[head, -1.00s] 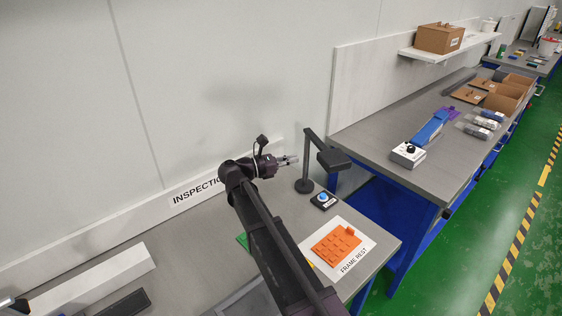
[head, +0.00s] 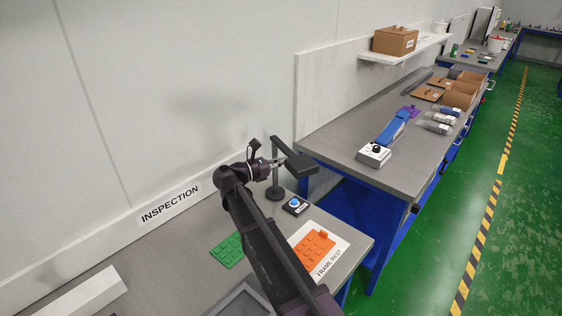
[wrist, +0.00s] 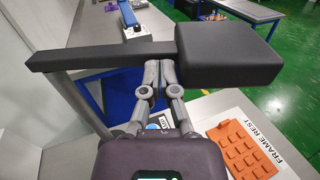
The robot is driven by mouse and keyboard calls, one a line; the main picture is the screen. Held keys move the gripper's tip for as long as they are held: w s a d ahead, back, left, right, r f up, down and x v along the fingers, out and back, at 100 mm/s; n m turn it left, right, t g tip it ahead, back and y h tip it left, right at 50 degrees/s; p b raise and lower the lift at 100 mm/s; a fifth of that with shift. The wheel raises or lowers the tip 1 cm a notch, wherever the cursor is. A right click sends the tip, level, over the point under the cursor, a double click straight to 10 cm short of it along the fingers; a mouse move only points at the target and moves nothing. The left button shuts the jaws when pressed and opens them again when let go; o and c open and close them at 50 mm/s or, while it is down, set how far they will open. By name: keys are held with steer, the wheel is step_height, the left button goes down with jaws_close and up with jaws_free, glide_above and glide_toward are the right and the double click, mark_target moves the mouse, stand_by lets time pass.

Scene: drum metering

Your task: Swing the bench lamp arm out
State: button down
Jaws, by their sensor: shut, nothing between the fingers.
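The bench lamp is dark, with a round base and upright post (head: 276,175) at the back of the inspection bench. Its short horizontal arm (wrist: 100,56) ends in a block-shaped head (head: 299,166), large in the wrist view (wrist: 228,55). My gripper (head: 284,162) is at the lamp, between post and head in the head view. In the wrist view my gripper (wrist: 160,72) is shut and empty, its fingertips beside the arm where it joins the head. I cannot tell whether they touch it.
A blue button box (head: 295,206) sits beside the lamp base. An orange part (head: 313,243) lies on the white FRAME REST sheet (head: 335,250), and a green plate (head: 228,251) is left of my arm. Another bench (head: 345,150) stands to the right across a gap.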

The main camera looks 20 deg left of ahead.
steer(key=shift+d, duration=0.1)
steer(key=shift+w+d, duration=0.4)
steer(key=shift+d, duration=0.1)
steer(key=shift+s+a, duration=0.1)
steer(key=shift+s, duration=0.05)
steer(key=s+d+v, duration=0.1)
steer(key=v, duration=1.2)
steer(key=shift+s+a, duration=0.2)
steer(key=shift+s, duration=0.05)
